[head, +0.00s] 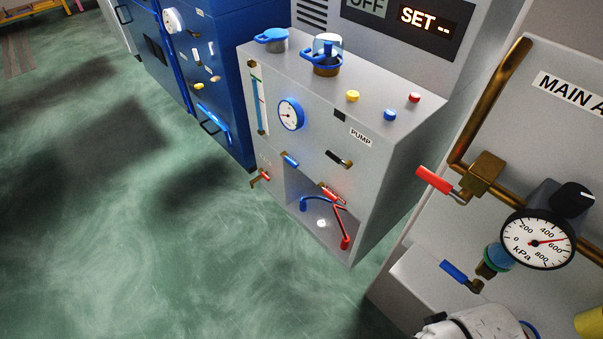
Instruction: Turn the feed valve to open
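No label naming a feed valve can be read, so I cannot tell which valve it is. The grey pump cabinet (268,143) has several lever valves on its front: a blue lever (289,159), a black lever (338,158), a red lever (333,195) and a small red-handled valve (261,178) at its left edge. On the main air panel at right, a red lever (434,179) sits on a brass pipe valve, and a blue lever (454,271) sits lower down. A white part of my arm shows at the bottom right edge; my gripper's fingers are not visible.
A pressure gauge (538,240) and black knob (573,198) are on the right panel. Blue and red pipes (341,227) stand in the pump cabinet's recess. A blue cabinet (222,78) stands behind left. The green floor (130,230) at left is clear.

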